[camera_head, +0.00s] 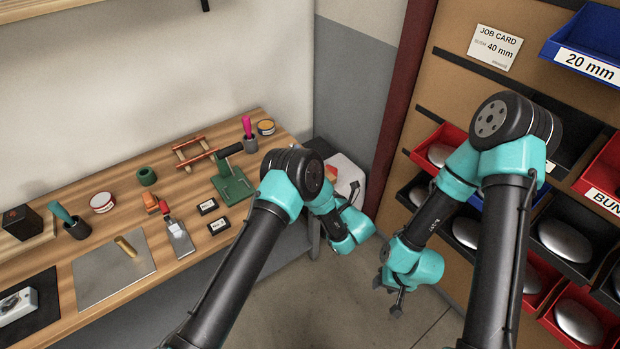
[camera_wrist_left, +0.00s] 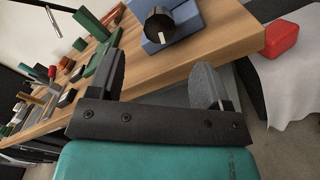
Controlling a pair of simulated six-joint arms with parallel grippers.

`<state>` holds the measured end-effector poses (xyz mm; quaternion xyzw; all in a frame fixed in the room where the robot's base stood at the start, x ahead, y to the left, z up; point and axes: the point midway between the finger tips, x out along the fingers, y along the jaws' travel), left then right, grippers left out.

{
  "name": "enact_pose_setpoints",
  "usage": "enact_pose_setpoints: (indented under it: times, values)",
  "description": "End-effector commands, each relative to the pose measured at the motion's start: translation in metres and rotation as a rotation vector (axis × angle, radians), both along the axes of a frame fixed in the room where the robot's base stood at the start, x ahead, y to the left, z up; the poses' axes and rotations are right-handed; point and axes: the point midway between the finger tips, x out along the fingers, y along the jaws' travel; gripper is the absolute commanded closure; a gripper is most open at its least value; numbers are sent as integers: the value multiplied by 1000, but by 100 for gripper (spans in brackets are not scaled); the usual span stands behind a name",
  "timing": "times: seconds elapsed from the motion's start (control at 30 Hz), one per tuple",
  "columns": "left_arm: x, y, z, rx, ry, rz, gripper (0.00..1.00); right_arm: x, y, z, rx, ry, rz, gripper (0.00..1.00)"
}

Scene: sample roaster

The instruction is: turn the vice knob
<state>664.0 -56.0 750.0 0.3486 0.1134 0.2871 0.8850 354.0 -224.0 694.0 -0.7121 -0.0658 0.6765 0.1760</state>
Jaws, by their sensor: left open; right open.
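In the left wrist view a black round knob (camera_wrist_left: 158,24) with a white mark sits on a blue block (camera_wrist_left: 188,20) near the table's end; this looks like the vice. In the head view my left arm hides that spot. My left gripper (camera_wrist_left: 160,82) is open and empty, its two fingers pointing toward the table edge, below and apart from the knob. In the head view it is partly hidden by its own wrist. My right gripper (camera_head: 389,292) is open and empty, low over the floor before the bin rack.
The wooden bench (camera_head: 180,235) holds a green press (camera_head: 232,184), a steel plate (camera_head: 115,270), small black blocks and tools. A red box (camera_wrist_left: 281,38) on a white cloth lies beyond the bench end. Bins with metal parts (camera_head: 565,240) fill the rack at right.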

Motion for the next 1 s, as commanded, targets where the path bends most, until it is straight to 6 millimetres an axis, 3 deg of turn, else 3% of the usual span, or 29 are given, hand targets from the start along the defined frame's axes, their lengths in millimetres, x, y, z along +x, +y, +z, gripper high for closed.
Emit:
enact_pose_setpoints:
  times: [0.5, 0.93, 1.0]
  values:
    - [66, 49, 0, -1, -2, 2, 28, 0, 0, 0, 0, 0, 0, 57]
    - [75, 54, 0, 0, 0, 0, 28, 0, 0, 0, 0, 0, 0, 57]
    - [75, 54, 0, 0, 0, 0, 34, 0, 0, 0, 0, 0, 0, 57]
